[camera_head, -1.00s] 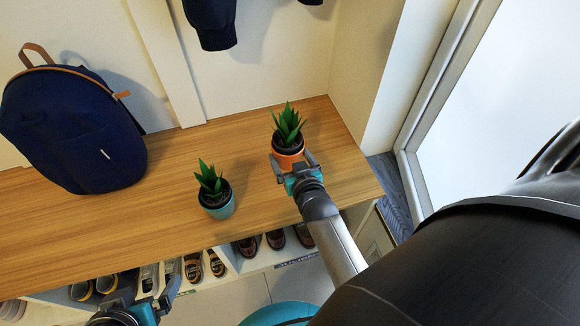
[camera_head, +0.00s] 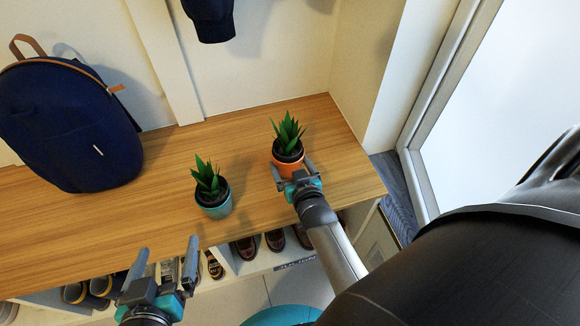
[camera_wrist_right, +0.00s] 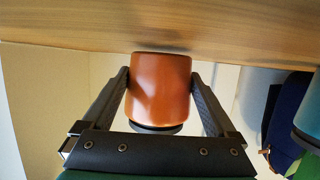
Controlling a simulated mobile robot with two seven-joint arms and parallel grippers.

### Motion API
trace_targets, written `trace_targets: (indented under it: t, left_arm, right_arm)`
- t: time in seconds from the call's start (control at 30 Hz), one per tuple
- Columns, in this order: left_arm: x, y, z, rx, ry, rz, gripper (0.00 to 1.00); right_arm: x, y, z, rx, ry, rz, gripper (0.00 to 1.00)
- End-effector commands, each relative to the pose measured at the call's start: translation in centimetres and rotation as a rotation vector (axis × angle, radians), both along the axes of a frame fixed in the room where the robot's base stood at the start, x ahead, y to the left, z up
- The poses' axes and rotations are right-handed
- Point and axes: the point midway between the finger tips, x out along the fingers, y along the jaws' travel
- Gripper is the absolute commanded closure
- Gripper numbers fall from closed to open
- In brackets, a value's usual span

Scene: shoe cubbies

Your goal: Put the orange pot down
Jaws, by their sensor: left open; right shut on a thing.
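The orange pot (camera_head: 288,169) holds a spiky green plant and stands upright over the right part of the wooden bench top. My right gripper (camera_head: 293,170) is shut on it, one finger on each side. The right wrist view, which looks upside down, shows the orange pot (camera_wrist_right: 160,88) between both fingers, its base close to the wood (camera_wrist_right: 160,25). I cannot tell whether the base touches. My left gripper (camera_head: 167,247) is open and empty at the bench's front edge, over the shoe cubbies.
A teal pot (camera_head: 214,206) with a similar plant stands on the bench, left of the orange one. A dark blue backpack (camera_head: 70,125) leans on the wall at the left. Shoes (camera_head: 247,247) sit in cubbies below. Bare bench top (camera_head: 165,165) lies between backpack and pots.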

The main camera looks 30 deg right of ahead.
Motion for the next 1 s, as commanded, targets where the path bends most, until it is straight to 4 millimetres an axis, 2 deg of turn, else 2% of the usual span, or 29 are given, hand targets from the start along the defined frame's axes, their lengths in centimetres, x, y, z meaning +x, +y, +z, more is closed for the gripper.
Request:
trace_targets:
  t: [0.53,0.57,0.6,1.0]
  left_arm:
    - [0.03,-0.72,0.29,-0.039,-0.065,-0.004,0.0]
    - [0.06,-0.68,0.35,-0.038,-0.064,-0.004,0.0]
    - [0.06,-0.68,0.38,-0.037,-0.063,-0.003,0.0]
    - [0.1,-0.41,0.35,-0.023,-0.04,-0.001,0.0]
  right_arm:
    - [0.1,-0.04,-0.6,-0.001,-0.005,0.0,0.73]
    - [0.01,-0.02,-0.66,0.0,-0.001,0.0,0.04]
    - [0.01,-0.02,-0.62,0.0,-0.001,0.0,0.0]
    - [0.0,0.0,-0.26,0.0,0.0,0.0,0.0]
